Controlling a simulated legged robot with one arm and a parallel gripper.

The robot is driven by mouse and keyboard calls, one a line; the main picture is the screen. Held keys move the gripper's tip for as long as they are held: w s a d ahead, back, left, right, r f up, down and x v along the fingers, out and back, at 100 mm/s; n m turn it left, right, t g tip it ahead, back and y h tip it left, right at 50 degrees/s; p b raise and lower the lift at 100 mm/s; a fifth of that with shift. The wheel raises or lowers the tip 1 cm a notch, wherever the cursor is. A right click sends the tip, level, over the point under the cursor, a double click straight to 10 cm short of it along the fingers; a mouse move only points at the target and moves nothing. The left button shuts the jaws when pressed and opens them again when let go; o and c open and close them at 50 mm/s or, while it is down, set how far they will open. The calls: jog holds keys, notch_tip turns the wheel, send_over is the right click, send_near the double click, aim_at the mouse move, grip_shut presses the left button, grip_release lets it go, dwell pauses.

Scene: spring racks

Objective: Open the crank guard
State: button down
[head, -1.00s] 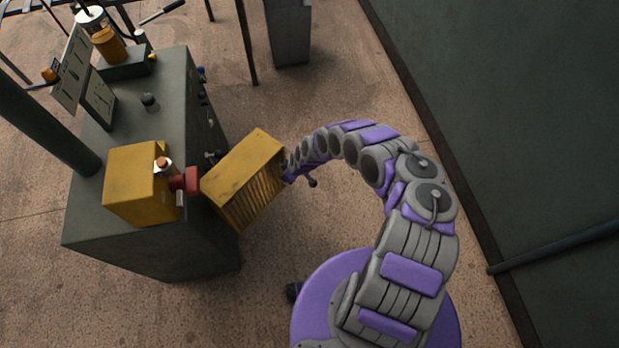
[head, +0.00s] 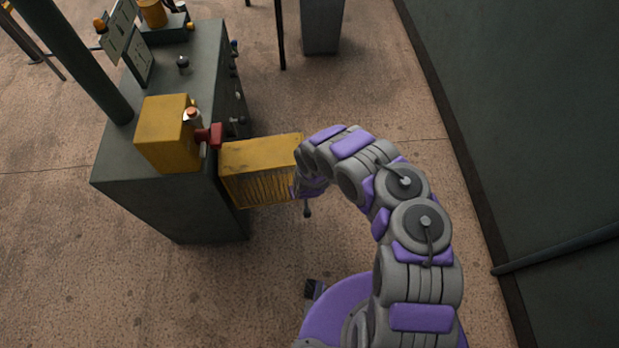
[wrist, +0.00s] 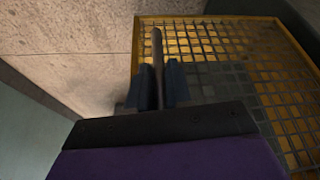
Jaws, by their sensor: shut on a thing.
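The crank guard (head: 258,156) is a worn yellow box with a barred mesh front. In the head view it juts out from the right side of the dark green cabinet, roughly square to it. In the wrist view its yellow-framed mesh (wrist: 235,50) fills the upper right. My gripper (wrist: 160,82) is at the guard's outer end, with its dark fingers on both sides of a thin dark handle (wrist: 157,45), shut on it. In the head view the handle's end (head: 307,210) pokes out below my wrist. The crank behind the guard is not clearly seen.
The green cabinet (head: 200,60) carries a yellow block (head: 166,130) and a red part (head: 210,135) near the guard's hinge side. A grey bin (head: 322,25) stands at the back. A dark green wall (head: 530,120) runs along the right. The floor between is clear.

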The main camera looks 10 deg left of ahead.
jog(key=s+a+m+p, duration=0.2)
jog(key=s, duration=0.5)
jog(key=shift+s+a+m+t+h, duration=0.15)
jog(key=shift+a+m+t+h, duration=0.15)
jog(key=shift+a+h, duration=0.1)
jog(key=c, duration=1.1)
grip_release()
jog(key=shift+a, duration=0.1)
jog(key=p+v, duration=1)
jog(key=v, duration=0.7)
jog(key=shift+r, duration=0.1)
